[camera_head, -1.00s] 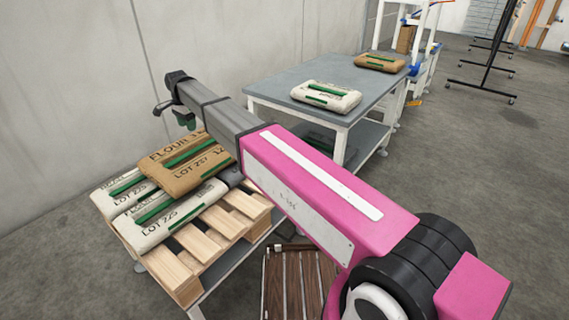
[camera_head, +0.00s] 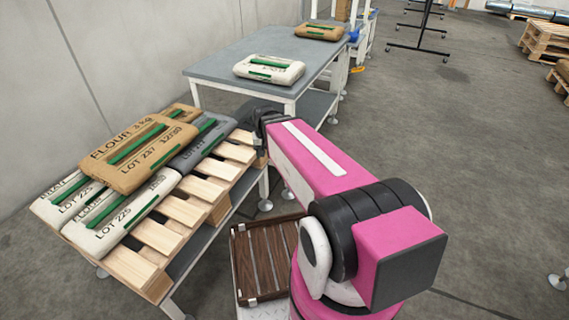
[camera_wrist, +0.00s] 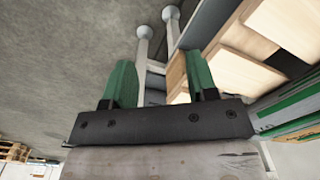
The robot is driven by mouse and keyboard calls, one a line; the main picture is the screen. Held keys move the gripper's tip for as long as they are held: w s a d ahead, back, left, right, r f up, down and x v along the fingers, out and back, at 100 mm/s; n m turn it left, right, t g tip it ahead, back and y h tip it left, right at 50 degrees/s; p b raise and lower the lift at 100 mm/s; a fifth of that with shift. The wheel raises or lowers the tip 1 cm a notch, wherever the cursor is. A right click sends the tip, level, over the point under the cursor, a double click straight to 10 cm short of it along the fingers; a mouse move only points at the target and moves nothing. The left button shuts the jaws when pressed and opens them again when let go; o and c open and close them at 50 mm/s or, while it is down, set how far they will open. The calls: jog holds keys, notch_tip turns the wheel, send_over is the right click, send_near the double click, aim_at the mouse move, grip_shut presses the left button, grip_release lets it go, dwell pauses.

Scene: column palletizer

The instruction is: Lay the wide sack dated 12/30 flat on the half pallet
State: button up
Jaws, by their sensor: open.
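The wide brown flour sack marked LOT 237 and 12/30 (camera_head: 150,160) lies on top of two white sacks marked LOT 225 (camera_head: 100,222) on the wooden pallet (camera_head: 178,210). It looks nearly level, with green strips on its top. A grey sack (camera_head: 208,138) lies beside it, and another brown sack (camera_head: 182,112) shows behind. My gripper is mostly hidden behind my arm in the head view, at the pallet's right side. In the wrist view my gripper (camera_wrist: 162,82) is open and empty, its green fingers apart, with pallet boards (camera_wrist: 265,45) beyond them.
The pallet rests on a low metal stand. A grey table (camera_head: 235,70) behind carries a white sack (camera_head: 268,69) and a brown sack (camera_head: 319,32). A brown slatted crate (camera_head: 262,262) sits by my base. Open floor lies to the right.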

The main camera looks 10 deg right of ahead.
jog(key=s+d+f+n, duration=0.1)
jog(key=s+d, duration=0.5)
jog(key=shift+d+f, duration=0.15)
jog(key=shift+f, duration=0.05)
